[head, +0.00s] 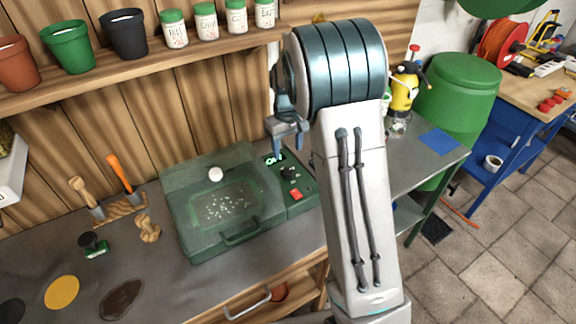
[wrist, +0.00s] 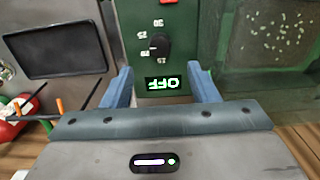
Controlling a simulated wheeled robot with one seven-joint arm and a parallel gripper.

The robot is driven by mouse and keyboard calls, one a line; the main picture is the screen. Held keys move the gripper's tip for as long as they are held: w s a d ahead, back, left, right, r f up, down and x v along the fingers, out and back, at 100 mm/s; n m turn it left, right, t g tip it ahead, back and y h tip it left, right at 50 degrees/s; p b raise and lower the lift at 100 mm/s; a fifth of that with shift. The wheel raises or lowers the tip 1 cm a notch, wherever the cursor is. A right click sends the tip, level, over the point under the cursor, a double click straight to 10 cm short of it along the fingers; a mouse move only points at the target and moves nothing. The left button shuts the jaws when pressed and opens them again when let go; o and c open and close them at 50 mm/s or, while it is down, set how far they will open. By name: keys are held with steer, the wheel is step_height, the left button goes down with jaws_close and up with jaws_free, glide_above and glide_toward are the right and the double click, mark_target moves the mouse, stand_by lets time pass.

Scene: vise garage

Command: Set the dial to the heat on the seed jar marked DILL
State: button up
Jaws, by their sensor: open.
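The dial (head: 289,173) is a small black knob on the control panel at the right of the green seed-tray heater (head: 180,190). In the wrist view the dial (wrist: 159,46) shows upside down, with small white numbers around it. A lit display (wrist: 163,83) beside it reads OFF. My gripper (head: 286,147) is open above the panel, near the display; in the wrist view its two blue fingers (wrist: 163,80) stand apart with nothing between them. Several green-lidded seed jars stand on the shelf. The leftmost jar (head: 174,29) seems to read Dill; its smaller print is unreadable.
A red switch (head: 296,194) sits on the panel near the dial. A yellow sprayer (head: 403,92) stands behind my arm. Small hand tools (head: 124,172) stand left of the heater.

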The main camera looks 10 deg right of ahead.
mark_target(288, 170)
step_height(288, 170, down, 8)
steer(key=shift+f+p, duration=0.25)
steer(key=shift+p, duration=0.4)
steer(key=c, duration=1)
